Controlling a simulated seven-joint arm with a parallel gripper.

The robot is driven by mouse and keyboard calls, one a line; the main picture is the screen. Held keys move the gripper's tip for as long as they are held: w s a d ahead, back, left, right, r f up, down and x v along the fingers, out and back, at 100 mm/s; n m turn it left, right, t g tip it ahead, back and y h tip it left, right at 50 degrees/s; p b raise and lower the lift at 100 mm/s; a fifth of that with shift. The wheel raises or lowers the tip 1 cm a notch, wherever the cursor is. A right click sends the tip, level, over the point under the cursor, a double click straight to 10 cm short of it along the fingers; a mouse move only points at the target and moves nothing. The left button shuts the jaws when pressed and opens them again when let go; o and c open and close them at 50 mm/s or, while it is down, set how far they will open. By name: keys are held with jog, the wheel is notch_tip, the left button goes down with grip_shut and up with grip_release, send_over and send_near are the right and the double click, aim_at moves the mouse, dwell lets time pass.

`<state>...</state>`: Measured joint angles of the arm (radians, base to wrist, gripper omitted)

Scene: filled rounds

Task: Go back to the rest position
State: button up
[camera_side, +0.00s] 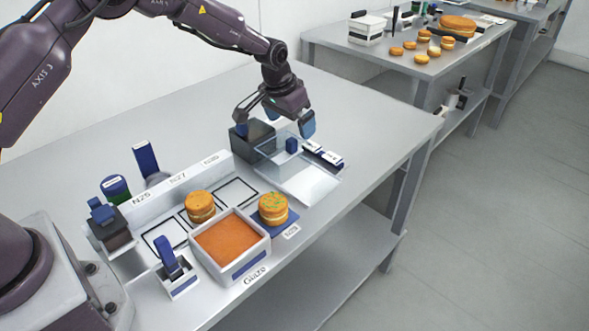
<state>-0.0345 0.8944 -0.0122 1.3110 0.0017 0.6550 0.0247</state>
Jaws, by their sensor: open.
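My gripper (277,126) is above the far part of the grey table (373,118). Its blue-tipped fingers are spread apart, and I see nothing held between them. It hangs over a dark box (252,141) and a clear panel with a small blue block (291,145). Whether a finger touches the box, I cannot tell. On the near side, a filled round (200,206) sits by the outlined squares. Another round with green bits on top (273,208) sits on a blue pad.
A white tray (251,274) with orange-brown filling stands near the front edge. A blue-handled tool (168,258) stands in a white holder beside it. Dark blue items (323,155) lie by the clear panel. The table's far right is bare. Another table behind holds several rounds.

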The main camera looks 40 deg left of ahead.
jog(key=shift+g, duration=0.7)
jog(key=s, duration=0.2)
jog(key=s+f, duration=0.1)
jog(key=s, duration=0.1)
jog(key=shift+s+d, duration=0.1)
jog(key=s+r+t, duration=0.1)
jog(key=s+r, duration=0.6)
jog(key=s, duration=0.3)
jog(key=s+r+t, duration=0.1)
jog(key=s+r, duration=0.7)
jog(key=s, duration=0.3)
jog(key=s+d+r+t, duration=0.1)
jog(key=s+r, duration=0.6)
jog(key=s, duration=0.3)
jog(key=shift+s+r+t, duration=0.25)
jog(key=shift+s+t, duration=0.15)
